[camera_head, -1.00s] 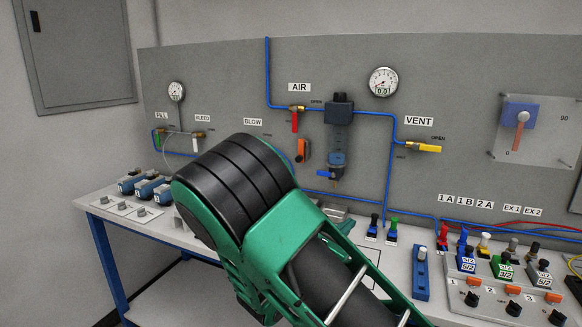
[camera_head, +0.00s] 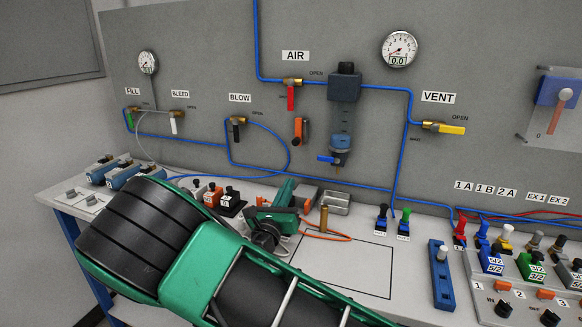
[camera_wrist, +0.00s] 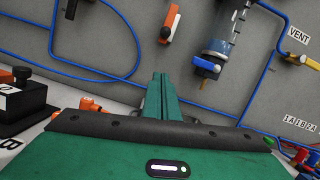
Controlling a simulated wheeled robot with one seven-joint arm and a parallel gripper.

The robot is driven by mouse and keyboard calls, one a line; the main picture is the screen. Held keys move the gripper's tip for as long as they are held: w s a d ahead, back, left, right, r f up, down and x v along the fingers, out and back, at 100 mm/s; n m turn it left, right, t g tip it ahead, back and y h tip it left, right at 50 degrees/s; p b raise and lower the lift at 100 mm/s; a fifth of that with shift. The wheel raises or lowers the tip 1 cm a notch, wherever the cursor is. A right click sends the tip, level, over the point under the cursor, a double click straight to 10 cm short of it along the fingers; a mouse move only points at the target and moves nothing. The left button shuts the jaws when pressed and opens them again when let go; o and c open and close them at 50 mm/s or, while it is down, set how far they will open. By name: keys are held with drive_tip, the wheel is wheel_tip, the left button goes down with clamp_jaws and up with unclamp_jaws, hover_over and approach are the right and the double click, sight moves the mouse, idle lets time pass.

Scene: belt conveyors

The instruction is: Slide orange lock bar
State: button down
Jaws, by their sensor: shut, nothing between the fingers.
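The orange lock bar (camera_head: 300,130) is mounted upright on the grey back panel, below and right of the red AIR valve handle (camera_head: 291,97). In the wrist view the orange bar (camera_wrist: 171,22) sits near the top, slightly tilted, with a grey part beside its lower end. My gripper (camera_head: 290,186) is low in front of the panel, below the bar and apart from it. In the wrist view its green fingers (camera_wrist: 161,84) are together, with nothing between them, and point up toward the panel below the bar. My arm hides part of the bench.
A filter unit (camera_head: 343,115) with a clear bowl hangs right of the bar. Blue air tubes (camera_head: 402,170) run across the panel. Small black and orange button boxes (camera_head: 231,202) stand on the bench behind my arm. The yellow VENT handle (camera_head: 452,129) is farther right.

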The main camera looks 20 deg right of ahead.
sight(297, 133)
drive_tip(key=x, duration=0.9)
drive_tip(key=shift+w+d+r, duration=0.1)
drive_tip(key=shift+w+d, duration=0.15)
drive_tip(key=shift+d, duration=0.1)
drive_tip(key=r, duration=0.3)
drive_tip(key=shift+w+a+r, duration=0.2)
drive_tip(key=shift+a+r, duration=0.2)
